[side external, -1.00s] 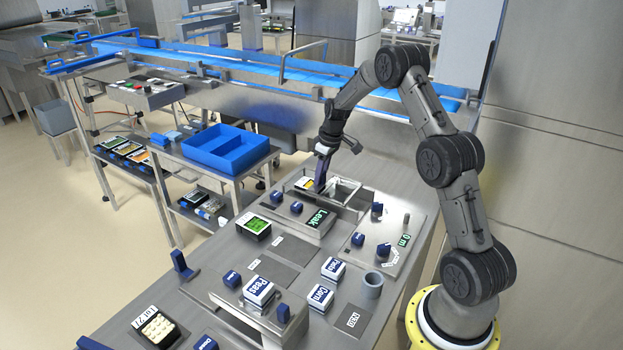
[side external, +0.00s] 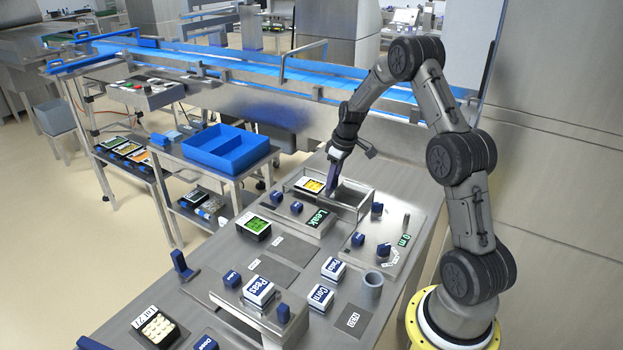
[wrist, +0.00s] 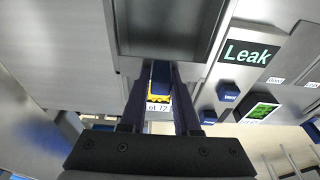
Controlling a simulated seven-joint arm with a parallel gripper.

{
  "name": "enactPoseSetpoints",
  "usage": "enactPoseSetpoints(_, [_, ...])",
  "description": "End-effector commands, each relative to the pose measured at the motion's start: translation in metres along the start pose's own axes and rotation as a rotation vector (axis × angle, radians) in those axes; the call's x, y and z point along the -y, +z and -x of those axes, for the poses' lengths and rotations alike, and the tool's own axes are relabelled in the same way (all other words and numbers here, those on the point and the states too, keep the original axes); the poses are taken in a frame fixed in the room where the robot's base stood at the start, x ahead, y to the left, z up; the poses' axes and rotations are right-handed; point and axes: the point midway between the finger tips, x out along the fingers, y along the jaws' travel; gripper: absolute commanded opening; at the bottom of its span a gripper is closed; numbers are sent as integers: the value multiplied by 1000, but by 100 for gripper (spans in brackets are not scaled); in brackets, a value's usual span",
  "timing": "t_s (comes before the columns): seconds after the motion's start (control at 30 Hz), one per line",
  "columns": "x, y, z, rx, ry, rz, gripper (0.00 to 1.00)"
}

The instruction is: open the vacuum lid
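The vacuum chamber (side external: 369,205) is a low metal box at the far end of the bench, beside the green "Leak" display (side external: 318,218). A grey panel, seemingly the lid (side external: 350,194), shows in its right part, and in the wrist view as a dark grey framed plate (wrist: 163,28). A pack with yellow contents (side external: 310,185) lies at its left; its "Lot 72" label (wrist: 158,107) shows between my fingers. My gripper (side external: 331,190) points down at the chamber. In the wrist view my gripper (wrist: 161,72) has its fingers closed against a dark blue block, seemingly the handle (wrist: 161,74).
Blue knobs (side external: 296,207) stand near the chamber's front. A green-screen device (side external: 254,228) and white-topped blocks stand nearer the camera. A blue divided bin (side external: 226,150) is on the left side table. A conveyor (side external: 300,75) runs behind.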

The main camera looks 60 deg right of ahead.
Motion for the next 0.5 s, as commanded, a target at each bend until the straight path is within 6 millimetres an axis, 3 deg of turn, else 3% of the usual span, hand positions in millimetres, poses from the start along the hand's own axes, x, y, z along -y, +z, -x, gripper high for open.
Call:
enactPoseSetpoints(0.03, [1, 11, -10, 25, -12, -3, 38])
enactPoseSetpoints(0.13, [2, 11, -10, 26, -14, -3, 55])
enactPoseSetpoints(0.5, [5, 10, -10, 30, -22, -1, 55])
